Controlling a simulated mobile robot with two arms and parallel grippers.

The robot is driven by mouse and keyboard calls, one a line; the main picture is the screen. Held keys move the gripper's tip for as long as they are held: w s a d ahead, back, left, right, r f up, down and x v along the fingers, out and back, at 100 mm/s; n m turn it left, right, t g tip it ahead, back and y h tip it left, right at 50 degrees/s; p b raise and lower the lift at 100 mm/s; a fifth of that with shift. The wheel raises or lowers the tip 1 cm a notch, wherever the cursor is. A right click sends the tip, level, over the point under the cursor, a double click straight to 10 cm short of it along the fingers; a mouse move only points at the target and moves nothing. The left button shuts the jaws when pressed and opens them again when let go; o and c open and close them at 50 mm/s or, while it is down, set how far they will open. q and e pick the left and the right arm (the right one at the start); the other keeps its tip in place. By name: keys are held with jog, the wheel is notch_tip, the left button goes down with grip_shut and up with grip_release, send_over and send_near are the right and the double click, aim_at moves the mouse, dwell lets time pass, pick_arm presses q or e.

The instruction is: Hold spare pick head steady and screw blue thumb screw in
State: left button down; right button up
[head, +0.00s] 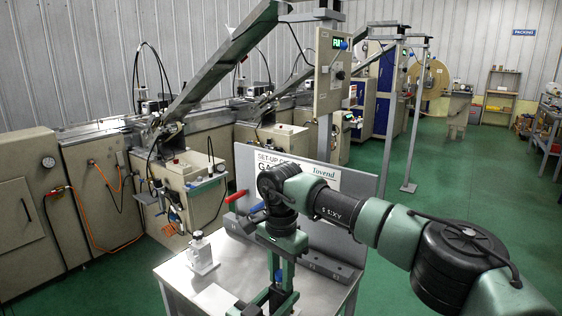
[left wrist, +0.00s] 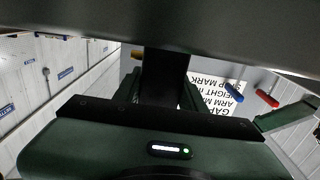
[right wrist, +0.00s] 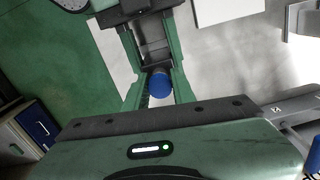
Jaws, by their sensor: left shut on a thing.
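In the left wrist view my left gripper (left wrist: 163,98) is shut on a dark block (left wrist: 165,66), which looks like the spare pick head. The dark grey pick head also shows in the right wrist view (right wrist: 152,38), ahead of my right gripper. The blue thumb screw (right wrist: 159,86) is a round blue knob at the near end of it. My right gripper (right wrist: 160,94) has its green fingers apart, one on each side of the blue knob.
The grey metal table (head: 235,258) has an upright sign board (head: 355,185) at its back. Red (head: 235,196) and blue (head: 257,207) handles stick out there. A white sheet (head: 215,299) lies in front.

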grip_shut()
jog(key=m, duration=1.2)
jog(key=shift+m, duration=0.4)
jog(key=m, duration=0.4)
jog(key=shift+m, duration=0.4)
jog(key=m, duration=0.5)
jog(key=shift+o, duration=2.4)
grip_release()
